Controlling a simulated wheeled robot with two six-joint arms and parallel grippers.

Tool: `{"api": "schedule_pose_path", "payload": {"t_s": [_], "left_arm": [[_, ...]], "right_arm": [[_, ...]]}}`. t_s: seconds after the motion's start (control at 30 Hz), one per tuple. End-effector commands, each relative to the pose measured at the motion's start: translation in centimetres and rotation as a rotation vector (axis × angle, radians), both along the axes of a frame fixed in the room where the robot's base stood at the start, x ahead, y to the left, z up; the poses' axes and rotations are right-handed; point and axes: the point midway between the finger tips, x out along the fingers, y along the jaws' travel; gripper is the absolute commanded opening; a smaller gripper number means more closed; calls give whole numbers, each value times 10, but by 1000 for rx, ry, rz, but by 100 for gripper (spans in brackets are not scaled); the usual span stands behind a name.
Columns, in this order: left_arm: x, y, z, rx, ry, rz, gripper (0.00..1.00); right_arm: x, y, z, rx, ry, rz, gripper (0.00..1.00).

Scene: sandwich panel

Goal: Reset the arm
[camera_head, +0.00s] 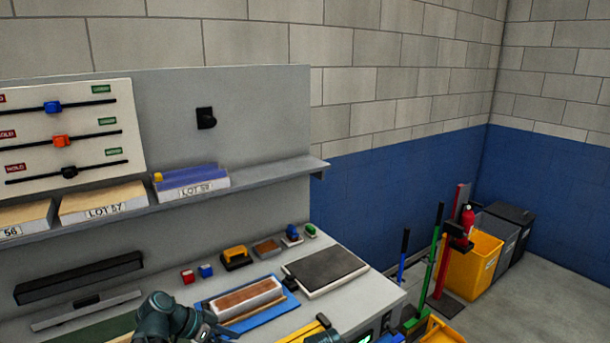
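My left arm comes in at the bottom edge, and its teal wrist shows low in the view. The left gripper (214,326) is at the near edge of a blue tray that holds a brown-topped block (246,298). Its fingers are small and partly cut off, so I cannot tell whether they are open or shut. At the bottom edge, a small teal part (329,337) beside a yellow and black item (309,331) may belong to my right arm. Its fingers cannot be made out.
A shelf (262,178) above holds labelled lot stacks. A panel (70,135) has three sliders. Yellow and dark bins (470,263) stand on the floor at right.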

Motion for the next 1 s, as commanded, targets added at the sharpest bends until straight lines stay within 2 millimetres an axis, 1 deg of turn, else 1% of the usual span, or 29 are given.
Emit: {"api": "schedule_pose_path", "payload": {"t_s": [0.03,0.17,0.2,0.3,0.4,0.5,0.63,0.8,1.0], "left_arm": [[-11,-17,-12,33,54,-5,100],[-41,-56,-46,173,232,24,100],[-53,-67,-57,230,286,43,100],[-81,-89,-80,386,396,112,100],[-105,-101,-96,536,456,202,100],[-123,-108,-106,657,473,296,100],[-136,-111,-111,760,463,396,100],[-141,-111,-111,816,446,462,100],[-141,-111,-111,820,444,474,100]], "right_arm": [[0,0,-5,0,0,0,50],[0,0,-14,0,0,0,50],[0,0,-17,0,0,0,50],[0,0,-25,0,0,0,50],[0,0,-31,0,0,0,50],[0,0,-36,0,0,0,50],[0,0,-40,0,0,0,50],[0,0,-42,0,0,0,50],[0,0,-41,0,0,0,50]]}}
